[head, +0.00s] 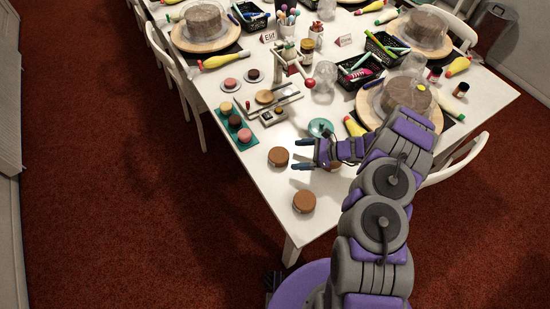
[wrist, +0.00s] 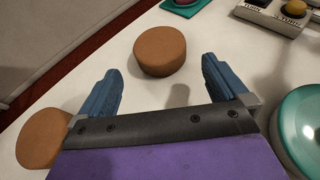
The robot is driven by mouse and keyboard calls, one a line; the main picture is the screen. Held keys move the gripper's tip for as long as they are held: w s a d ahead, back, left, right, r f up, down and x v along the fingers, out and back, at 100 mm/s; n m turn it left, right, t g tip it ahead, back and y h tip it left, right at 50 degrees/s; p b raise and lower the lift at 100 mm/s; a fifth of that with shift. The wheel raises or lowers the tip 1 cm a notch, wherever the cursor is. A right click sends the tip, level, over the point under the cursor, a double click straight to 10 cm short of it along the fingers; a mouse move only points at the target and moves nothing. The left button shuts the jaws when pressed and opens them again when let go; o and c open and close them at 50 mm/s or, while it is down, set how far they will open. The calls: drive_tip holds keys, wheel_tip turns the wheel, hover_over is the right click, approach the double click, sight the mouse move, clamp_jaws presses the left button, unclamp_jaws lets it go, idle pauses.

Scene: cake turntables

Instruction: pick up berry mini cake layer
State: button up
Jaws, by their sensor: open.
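Three small round cakes, pink (head: 244,135), dark red (head: 234,121) and yellow (head: 226,107), sit on a teal tray (head: 239,128); I cannot tell for certain which is the berry layer. My gripper (head: 301,154) is open and empty over the near table corner. A plain brown round piece (head: 278,156) stands just beyond its fingertips. In the wrist view this brown piece (wrist: 160,52) lies ahead, between the lines of the two fingers (wrist: 160,66). Another brown piece (head: 304,201) is nearer the corner and shows beside the left finger in the wrist view (wrist: 40,138).
Beyond the tray, a pink cake (head: 230,83) and a dark one (head: 252,75) sit on small plates. A grey device with a red ball (head: 309,83) stands mid-table. A teal round object (head: 320,127) is close beside my gripper. Covered cakes on turntables, black baskets and piping bags fill the rest.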

sight(285, 155)
drive_tip(key=shift+w+a+f+b, duration=0.15)
drive_tip(key=shift+a+f+b, duration=0.15)
drive_tip(key=shift+f, duration=0.25)
drive_tip(key=x, duration=0.2)
drive_tip(key=b+x, duration=0.1)
drive_tip(key=x, duration=0.2)
drive_tip(key=r+b+x, duration=0.1)
drive_tip(key=x, duration=0.2)
drive_tip(key=shift+a, duration=0.2)
drive_tip(key=shift+d, duration=0.5)
drive_tip(key=shift+a, duration=0.65)
drive_tip(key=c, duration=0.6)
drive_tip(key=shift+c, duration=0.8)
drive_tip(key=shift+d+r, duration=0.1)
drive_tip(key=shift+d, duration=0.3)
